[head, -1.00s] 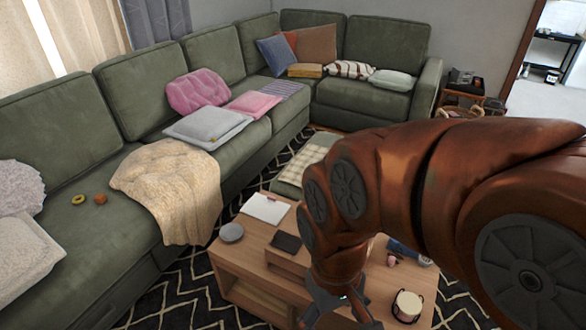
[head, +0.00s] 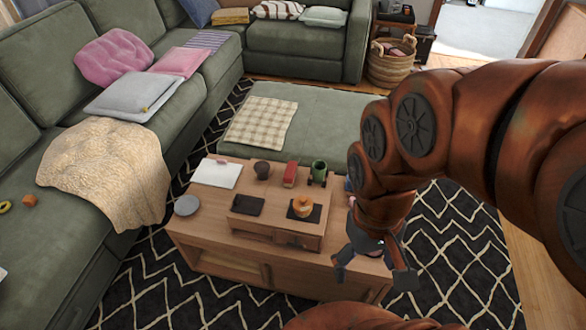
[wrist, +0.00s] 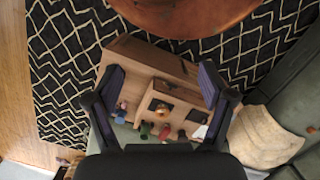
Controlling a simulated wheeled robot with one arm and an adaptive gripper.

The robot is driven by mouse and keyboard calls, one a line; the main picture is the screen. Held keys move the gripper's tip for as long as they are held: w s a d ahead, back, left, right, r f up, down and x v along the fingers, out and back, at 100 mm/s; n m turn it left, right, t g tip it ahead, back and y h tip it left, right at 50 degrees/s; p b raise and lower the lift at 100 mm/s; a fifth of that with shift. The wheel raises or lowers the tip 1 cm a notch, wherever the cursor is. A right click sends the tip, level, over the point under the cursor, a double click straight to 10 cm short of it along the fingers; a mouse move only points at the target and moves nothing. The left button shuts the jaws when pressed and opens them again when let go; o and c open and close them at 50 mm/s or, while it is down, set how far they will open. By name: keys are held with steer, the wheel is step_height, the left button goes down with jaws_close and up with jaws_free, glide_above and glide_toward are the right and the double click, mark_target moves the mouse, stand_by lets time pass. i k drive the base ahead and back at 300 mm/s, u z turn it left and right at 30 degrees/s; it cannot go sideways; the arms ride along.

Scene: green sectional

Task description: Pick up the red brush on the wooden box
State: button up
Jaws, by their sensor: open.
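The red brush (head: 290,174) shows as a small red block towards the back of the wooden box (head: 279,240), between a dark cup and a green mug. In the wrist view it is a small red spot (wrist: 164,132) along the far side of the box (wrist: 149,93). I cannot tell its bristles or handle apart. My gripper (head: 373,268) is open and empty, pointing down above the right front part of the coffee table (head: 200,233). It is apart from the brush, which lies farther back and left.
On the box are a green mug (head: 319,171), a dark cup (head: 262,170), an orange pot (head: 303,204) and a black book (head: 247,204). A white notebook (head: 217,173) and grey disc (head: 186,205) lie left. Green sofa (head: 105,230) and ottoman (head: 325,125) border the table.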

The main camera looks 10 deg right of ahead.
mark_target(288, 177)
steer(key=u, duration=2.7)
steer(key=k, duration=0.85)
steer(key=z, duration=0.7)
steer(key=i, duration=0.5)
steer(key=u, duration=0.05)
